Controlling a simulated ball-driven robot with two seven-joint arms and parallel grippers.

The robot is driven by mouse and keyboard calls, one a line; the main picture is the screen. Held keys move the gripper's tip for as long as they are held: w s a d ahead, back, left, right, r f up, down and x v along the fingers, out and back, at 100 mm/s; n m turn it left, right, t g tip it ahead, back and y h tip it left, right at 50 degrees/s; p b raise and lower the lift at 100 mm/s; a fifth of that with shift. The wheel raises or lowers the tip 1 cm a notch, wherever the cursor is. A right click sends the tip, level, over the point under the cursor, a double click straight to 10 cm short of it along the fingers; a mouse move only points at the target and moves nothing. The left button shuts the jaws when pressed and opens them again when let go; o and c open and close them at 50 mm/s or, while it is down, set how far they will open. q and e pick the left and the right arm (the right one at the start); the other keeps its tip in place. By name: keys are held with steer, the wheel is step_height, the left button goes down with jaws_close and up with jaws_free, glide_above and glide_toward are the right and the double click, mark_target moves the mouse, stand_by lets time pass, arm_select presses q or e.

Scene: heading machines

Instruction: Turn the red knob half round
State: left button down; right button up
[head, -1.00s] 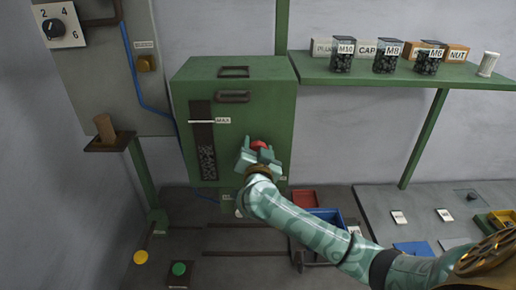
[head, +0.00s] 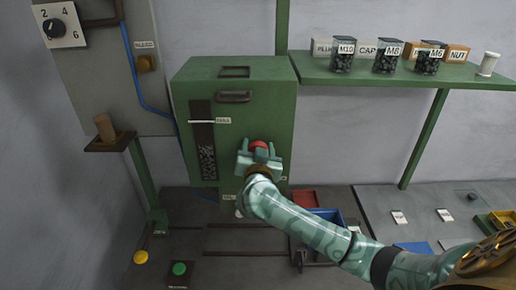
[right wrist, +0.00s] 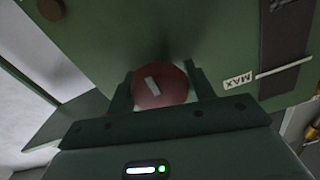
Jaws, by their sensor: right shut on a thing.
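The red knob (head: 259,146) is on the front of the green machine cabinet (head: 268,100), right of its dark level window. In the right wrist view the knob (right wrist: 158,86) is round and dark red, with a pale slanted mark on its face. My right gripper (head: 259,154) is at the knob, with one finger on each side of it, shut on it. In the right wrist view the fingers of the gripper (right wrist: 160,92) flank the knob. My left gripper is not in view.
A green shelf (head: 400,75) with jars of parts is at the upper right. A yellow button (head: 140,257) and a green button (head: 179,268) are at the lower left. A red bin (head: 304,199) and a blue bin (head: 330,215) stand behind my right forearm.

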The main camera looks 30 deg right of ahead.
steer(key=o, duration=0.9)
steer(key=shift+a+f, duration=0.1)
steer(key=shift+f, duration=0.2)
steer(key=shift+r, duration=0.15)
steer(key=shift+s, duration=0.1)
steer(key=shift+s, duration=0.1)
steer(key=b+v, duration=0.2)
steer(key=v, duration=1.4)
steer(key=shift+s, duration=0.1)
